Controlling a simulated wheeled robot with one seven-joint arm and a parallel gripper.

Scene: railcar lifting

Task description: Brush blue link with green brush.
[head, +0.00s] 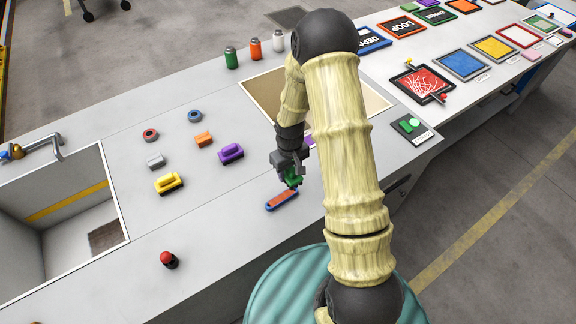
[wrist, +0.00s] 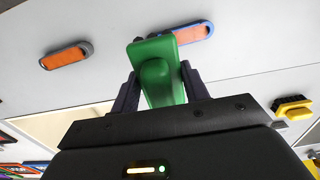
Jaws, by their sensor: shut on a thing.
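My gripper (head: 290,160) is shut on the green brush (head: 293,179). The brush also shows between the fingers in the wrist view (wrist: 161,75). The blue link (head: 281,200) lies flat on the grey bench, its top face covered in orange. In the head view the brush is just above and beside its upper right end. In the wrist view the brush's far end overlaps the left part of the blue link (wrist: 197,32). I cannot tell whether they touch.
A second, grey-rimmed link with an orange face (wrist: 66,55) lies left in the wrist view. A sink (head: 60,215) is far left. Bench between is clear.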

